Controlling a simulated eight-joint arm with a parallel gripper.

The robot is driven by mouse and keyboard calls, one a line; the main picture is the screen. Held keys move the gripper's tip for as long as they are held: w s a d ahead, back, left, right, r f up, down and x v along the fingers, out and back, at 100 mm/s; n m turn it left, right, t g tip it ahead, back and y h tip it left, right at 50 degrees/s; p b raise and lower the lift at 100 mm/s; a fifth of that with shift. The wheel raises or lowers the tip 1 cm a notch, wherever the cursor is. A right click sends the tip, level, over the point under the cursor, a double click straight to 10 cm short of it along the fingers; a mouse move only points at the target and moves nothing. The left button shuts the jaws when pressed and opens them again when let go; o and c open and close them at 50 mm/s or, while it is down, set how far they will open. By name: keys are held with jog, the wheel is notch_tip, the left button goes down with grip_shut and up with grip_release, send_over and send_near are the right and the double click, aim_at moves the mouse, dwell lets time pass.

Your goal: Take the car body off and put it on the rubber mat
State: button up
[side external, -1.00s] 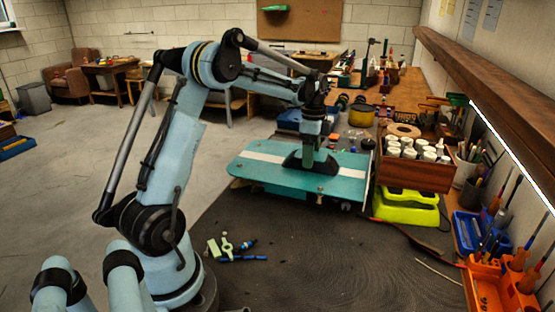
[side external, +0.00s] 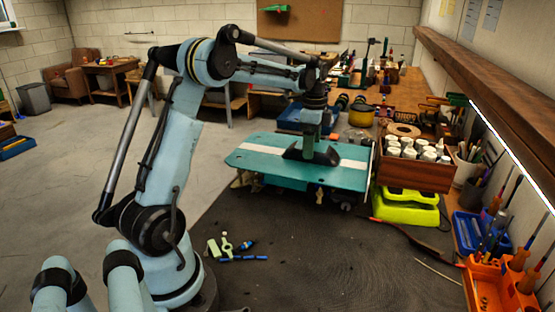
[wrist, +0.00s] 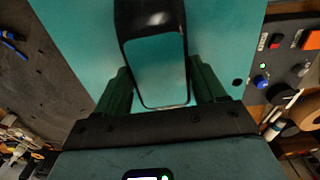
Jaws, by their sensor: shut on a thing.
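The car body (side external: 262,163) is a flat teal shell with a white stripe and a raised black-edged cabin. In the side view it is roughly level, just above the car's chassis (side external: 345,204), whose dark parts show under its front edge. My gripper (side external: 312,143) points down at the middle of the body and is shut on the cabin. In the wrist view the cabin (wrist: 158,65) stands between the two dark green fingers of my gripper (wrist: 161,88). The dark rubber mat (side external: 330,260) lies in front of the car. Much of the chassis is hidden by the body.
Small green and blue tools (side external: 232,248) lie on the mat's left part. A wooden crate of white bottles (side external: 412,170) on a lime-green stand (side external: 405,212) is close on the car's right. Blue and orange tool bins (side external: 500,290) line the right edge. The mat's middle is clear.

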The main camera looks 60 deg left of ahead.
jog(key=shift+r, duration=1.15)
jog(key=shift+r, duration=0.1)
jog(key=shift+r, duration=0.3)
notch_tip(320, 180, up, 10)
jog(key=s+d+r+m, duration=0.1)
jog(key=s+d, duration=0.5)
jog(key=d, duration=0.4)
jog(key=s+d+r+m, duration=0.1)
jog(key=s+d+m, duration=0.1)
jog(key=s+d, duration=0.4)
jog(key=d, duration=0.3)
jog(key=shift+s+d+r, duration=0.4)
jog(key=shift+m, duration=0.8)
jog(key=s+d, duration=0.1)
jog(key=s, duration=0.1)
jog(key=s+d+f, duration=0.1)
jog(key=s, duration=0.1)
jog(key=s+d+f, duration=0.1)
jog(key=s, duration=0.1)
jog(key=shift+d+f, duration=0.25)
jog(key=shift+d, duration=0.15)
jog(key=shift+f, duration=9.95)
